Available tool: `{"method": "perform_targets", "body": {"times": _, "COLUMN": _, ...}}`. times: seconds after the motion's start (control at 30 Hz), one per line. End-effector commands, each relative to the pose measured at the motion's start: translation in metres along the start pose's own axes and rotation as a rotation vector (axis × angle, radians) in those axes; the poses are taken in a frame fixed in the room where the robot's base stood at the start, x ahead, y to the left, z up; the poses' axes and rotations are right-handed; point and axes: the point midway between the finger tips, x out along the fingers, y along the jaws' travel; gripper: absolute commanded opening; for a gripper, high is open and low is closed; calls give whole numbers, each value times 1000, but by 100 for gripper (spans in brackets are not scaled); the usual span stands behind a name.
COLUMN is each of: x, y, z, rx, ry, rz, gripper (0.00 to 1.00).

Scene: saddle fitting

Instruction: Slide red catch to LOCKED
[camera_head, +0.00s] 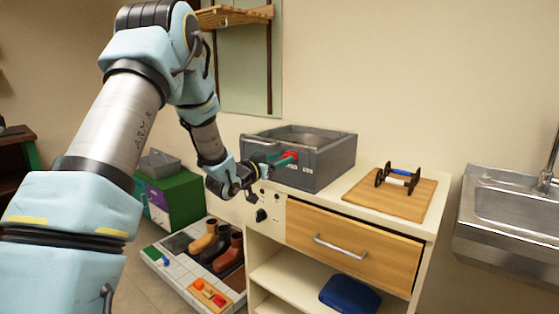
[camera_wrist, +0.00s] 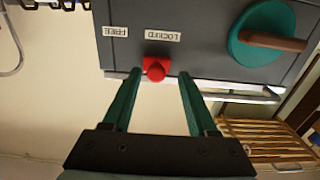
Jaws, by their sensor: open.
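The red catch (camera_wrist: 155,70) sits on the front wall of the grey box (camera_head: 330,168). In the wrist view it lines up with the LOCKED label (camera_wrist: 162,36), to the side of the FREE label (camera_wrist: 115,31). My gripper (camera_wrist: 160,76) is open, with one green finger on each side of the catch. Gaps show between the catch and both fingers. In the head view the catch (camera_head: 291,155) is partly hidden by my gripper (camera_head: 282,160) at the box front.
The box stands on a cabinet with a wooden drawer (camera_head: 350,246). A wooden board (camera_head: 420,205) with a dark rack lies to its right, near a metal sink (camera_head: 510,210). A green disc with a brown handle (camera_wrist: 262,38) is beside the catch in the wrist view. Boots (camera_head: 215,243) stand on a floor tray.

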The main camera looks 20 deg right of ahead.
Motion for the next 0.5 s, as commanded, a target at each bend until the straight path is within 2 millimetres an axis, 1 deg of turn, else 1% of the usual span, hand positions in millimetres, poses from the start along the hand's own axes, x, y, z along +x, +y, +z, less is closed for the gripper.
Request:
{"method": "perform_targets", "body": {"times": 0.07, "x": -4, "y": 0, "z": 1, "rx": 0, "ry": 0, "rz": 0, "gripper": 59}}
{"method": "perform_targets", "body": {"times": 0.17, "x": -17, "y": 0, "z": 2, "rx": 0, "ry": 0, "rz": -1, "gripper": 59}}
{"method": "perform_targets", "body": {"times": 0.5, "x": -82, "y": -1, "z": 2, "rx": 0, "ry": 0, "rz": -4, "gripper": 59}}
